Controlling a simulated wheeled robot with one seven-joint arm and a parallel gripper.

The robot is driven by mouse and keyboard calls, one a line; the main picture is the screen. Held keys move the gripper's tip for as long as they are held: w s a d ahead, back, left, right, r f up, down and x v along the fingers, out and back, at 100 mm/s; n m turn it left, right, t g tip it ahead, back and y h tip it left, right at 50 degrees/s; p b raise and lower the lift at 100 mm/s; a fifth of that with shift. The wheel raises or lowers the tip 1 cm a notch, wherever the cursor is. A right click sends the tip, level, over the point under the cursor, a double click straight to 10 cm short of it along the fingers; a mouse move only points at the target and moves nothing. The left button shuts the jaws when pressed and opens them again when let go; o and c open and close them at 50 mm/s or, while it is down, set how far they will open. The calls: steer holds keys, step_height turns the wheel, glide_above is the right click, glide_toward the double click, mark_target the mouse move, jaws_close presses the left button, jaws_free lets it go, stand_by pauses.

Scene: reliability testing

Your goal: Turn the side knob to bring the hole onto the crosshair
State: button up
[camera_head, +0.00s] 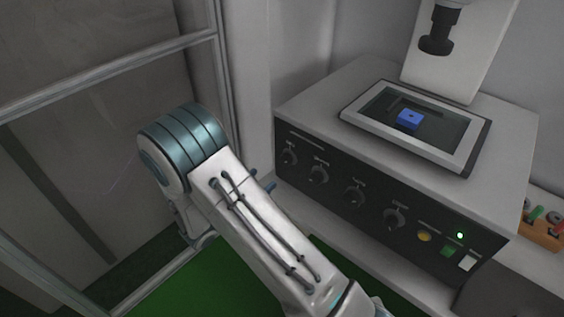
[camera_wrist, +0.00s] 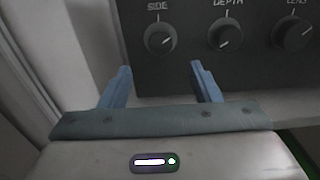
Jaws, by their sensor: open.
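The side knob (camera_wrist: 160,39) is a round dark knob under the label SIDE in the wrist view; in the head view it is the leftmost knob (camera_head: 289,155) on the black front panel. My gripper (camera_wrist: 160,70) is open, with its two blue fingers apart below the side knob in the picture, and nothing is between them. In the head view a blue finger (camera_head: 268,187) shows just in front of the panel's left end. A blue block (camera_head: 409,119) with a small dark hole sits in the framed window on top of the machine. I cannot make out the crosshair.
The depth knob (camera_wrist: 224,34) and the lens knob (camera_wrist: 292,34) are to the right of the side knob. A yellow button (camera_head: 424,236), a green button (camera_head: 450,250) and a white switch (camera_head: 467,261) are at the panel's right. A grey wall stands close on the left.

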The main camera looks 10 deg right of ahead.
mark_target(283, 163)
steer(key=p+x, duration=0.1)
steer(key=x, duration=0.9)
steer(key=shift+c, duration=0.3)
steer(key=c, duration=0.9)
